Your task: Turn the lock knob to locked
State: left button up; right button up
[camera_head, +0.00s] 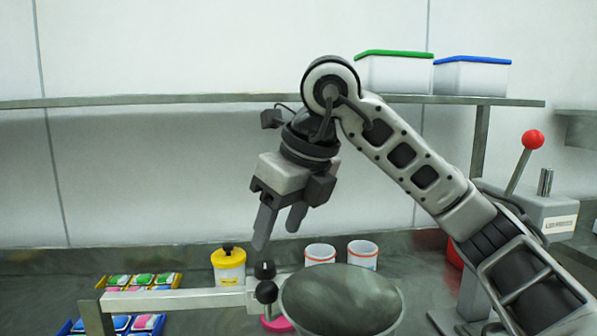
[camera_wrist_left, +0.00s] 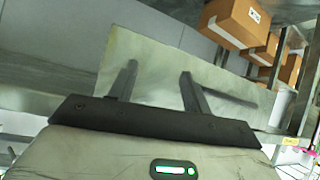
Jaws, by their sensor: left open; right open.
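My left gripper (camera_wrist_left: 158,70) shows only in the left wrist view, open and empty, over a grey surface.
A yellow-and-white jar (camera_head: 228,268) stands left of the knobs. Two white cups (camera_head: 362,254) stand behind the drum. Trays of coloured packets (camera_head: 140,281) lie at left. A red-knobbed lever (camera_head: 533,140) rises at right. Cardboard boxes (camera_wrist_left: 243,20) show in the left wrist view.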

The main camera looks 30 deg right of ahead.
jog(key=p+v, duration=0.2)
jog(key=v, duration=0.7)
jog(key=shift+r, duration=0.25)
